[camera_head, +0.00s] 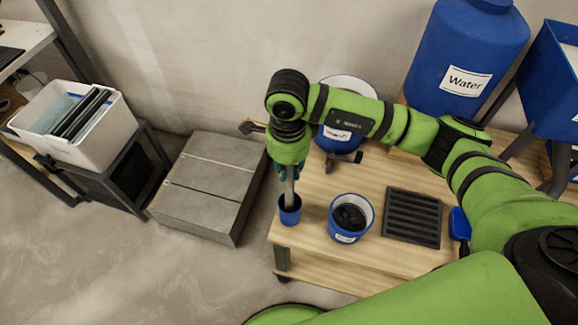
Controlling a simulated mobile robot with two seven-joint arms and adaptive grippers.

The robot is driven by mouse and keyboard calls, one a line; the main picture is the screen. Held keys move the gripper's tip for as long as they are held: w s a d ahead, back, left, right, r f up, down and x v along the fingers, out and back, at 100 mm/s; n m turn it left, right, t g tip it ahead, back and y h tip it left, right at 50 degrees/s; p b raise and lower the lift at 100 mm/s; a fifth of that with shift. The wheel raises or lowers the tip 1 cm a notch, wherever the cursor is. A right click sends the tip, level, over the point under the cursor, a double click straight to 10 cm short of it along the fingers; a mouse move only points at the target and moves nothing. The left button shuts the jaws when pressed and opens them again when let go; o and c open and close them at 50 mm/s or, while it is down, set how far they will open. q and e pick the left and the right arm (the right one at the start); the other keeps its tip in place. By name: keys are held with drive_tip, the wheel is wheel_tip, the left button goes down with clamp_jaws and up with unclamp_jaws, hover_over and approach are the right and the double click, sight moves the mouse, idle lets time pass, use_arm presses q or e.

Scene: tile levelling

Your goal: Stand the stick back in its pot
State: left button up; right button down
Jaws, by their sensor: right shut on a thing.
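A stick (289,196), grey and slim, stands nearly upright with its lower end inside or just over the mouth of a small blue pot (290,216). The pot is at the left front corner of the wooden table. My right gripper (287,172) points down above the pot and is shut on the stick's upper part. The gripper and arm hide the stick's top, and I cannot tell whether its lower end touches the pot's bottom. My left gripper is not in view.
On the wooden table (392,262) stand a blue bucket with dark contents (346,222), a black ribbed tray (412,218) and a labelled bucket (345,84) behind my arm. A blue water barrel (462,50) is behind. Grey tile blocks (203,190) lie left of the table.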

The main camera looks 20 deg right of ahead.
drive_tip(key=c, duration=1)
unclamp_jaws()
drive_tip(key=shift+r, duration=0.1)
wheel_tip(320, 180, up, 12)
drive_tip(key=shift+a+f, duration=0.1)
drive_tip(key=shift+s, duration=0.1)
